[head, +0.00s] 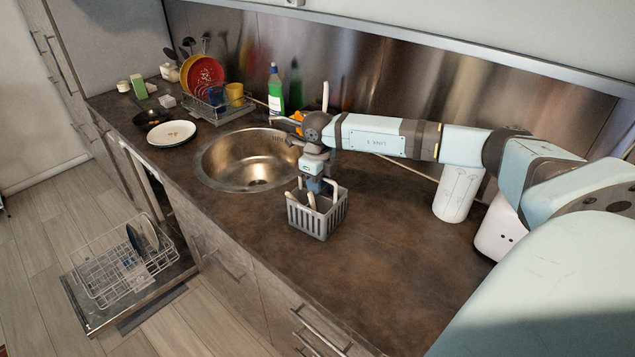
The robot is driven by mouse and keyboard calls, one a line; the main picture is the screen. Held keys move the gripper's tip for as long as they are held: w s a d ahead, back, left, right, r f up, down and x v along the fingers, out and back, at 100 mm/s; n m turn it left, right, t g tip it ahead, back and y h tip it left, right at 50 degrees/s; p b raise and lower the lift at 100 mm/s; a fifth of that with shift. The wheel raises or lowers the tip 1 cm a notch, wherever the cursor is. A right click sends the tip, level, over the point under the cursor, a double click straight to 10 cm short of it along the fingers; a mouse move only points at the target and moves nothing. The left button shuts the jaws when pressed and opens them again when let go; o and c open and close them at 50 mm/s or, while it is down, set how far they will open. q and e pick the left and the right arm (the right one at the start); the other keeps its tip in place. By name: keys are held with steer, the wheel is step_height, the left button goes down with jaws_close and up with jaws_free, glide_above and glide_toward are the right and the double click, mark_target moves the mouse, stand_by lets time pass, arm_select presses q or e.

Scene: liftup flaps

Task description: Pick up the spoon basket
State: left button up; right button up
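The spoon basket (319,219) is a small grey slatted basket standing upright on the dark counter, right of the sink. Light-coloured handles stick up from it. My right gripper (314,190) points down from the arm that comes in from the right, and its tips are at the basket's top opening. The fingers are partly hidden among the handles and the rim, so I cannot tell whether they are open or hold anything. My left gripper is not in view.
A round steel sink (225,172) lies left of the basket. A dish rack (218,108), green bottle (275,92) and white plate (171,133) are farther back. A white cylinder (457,195) stands right. An open dishwasher rack (112,266) is low left. The counter in front is clear.

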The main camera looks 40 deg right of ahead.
steer(key=shift+f, duration=0.1)
jaws_close()
stand_by(0.4)
